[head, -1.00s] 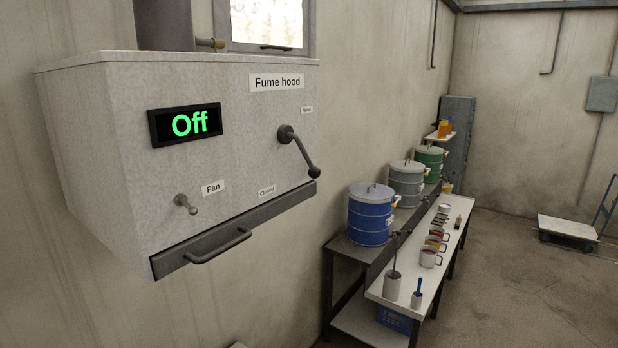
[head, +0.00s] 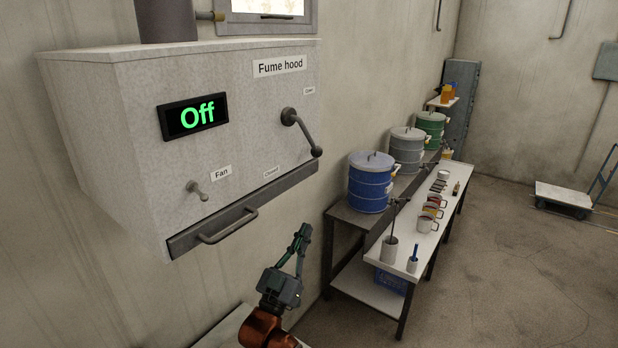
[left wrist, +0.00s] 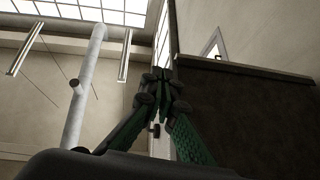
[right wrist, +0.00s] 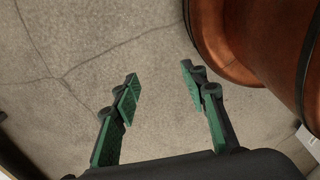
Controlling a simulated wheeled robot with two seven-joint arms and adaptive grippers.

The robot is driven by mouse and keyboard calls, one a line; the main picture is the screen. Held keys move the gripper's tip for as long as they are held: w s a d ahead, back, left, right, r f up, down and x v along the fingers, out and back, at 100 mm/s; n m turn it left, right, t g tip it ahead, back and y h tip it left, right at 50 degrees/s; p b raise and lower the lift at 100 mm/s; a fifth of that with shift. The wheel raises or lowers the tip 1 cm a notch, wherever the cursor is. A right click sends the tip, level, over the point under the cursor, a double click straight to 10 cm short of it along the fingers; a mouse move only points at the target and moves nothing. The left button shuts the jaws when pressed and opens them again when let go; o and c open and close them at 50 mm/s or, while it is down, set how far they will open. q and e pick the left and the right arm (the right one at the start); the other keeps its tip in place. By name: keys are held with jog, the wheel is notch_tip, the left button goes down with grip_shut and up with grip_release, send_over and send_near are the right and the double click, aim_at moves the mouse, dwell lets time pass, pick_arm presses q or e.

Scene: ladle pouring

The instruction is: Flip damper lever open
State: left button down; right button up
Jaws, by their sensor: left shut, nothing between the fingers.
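The damper lever (head: 303,133) is a dark grey rod with a round pivot and a knob at its end, on the right part of the fume hood's (head: 135,130) front. It slants down to the right, its knob low, nearer the "Closed" label (head: 271,172) than the small upper label (head: 309,91). My left gripper (head: 303,232) is below the hood's right lower edge, pointing up, apart from the lever. Its fingers are together and empty, as the left wrist view (left wrist: 160,75) also shows. My right gripper (right wrist: 158,75) is open and empty above bare floor in the right wrist view.
The display (head: 194,116) reads "Off". A fan switch (head: 197,190) and a handle bar (head: 228,227) are on the hood's left and lower front. At right, a bench (head: 400,265) holds cups, with blue, grey and green drums (head: 369,182) behind.

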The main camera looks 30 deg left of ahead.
pick_arm(q)
jog(key=s+r+t, duration=0.3)
jog(key=s+r, duration=0.3)
jog(key=r, duration=0.4)
jog(key=p, duration=0.4)
send_near(314, 149)
notch_tip(314, 149, up, 5)
jog(key=w, duration=0.1)
jog(key=w+p, duration=0.1)
jog(key=w, duration=0.1)
jog(key=shift+f+n+y, duration=0.2)
jog(key=shift+n+y, duration=0.1)
jog(key=shift+w, duration=0.35)
pick_arm(e)
jog(key=r, duration=0.2)
jog(key=w+r, duration=0.1)
jog(key=r, duration=0.2)
jog(key=shift+d+r, duration=0.2)
jog(key=shift+r, duration=0.15)
jog(key=shift+a, duration=0.15)
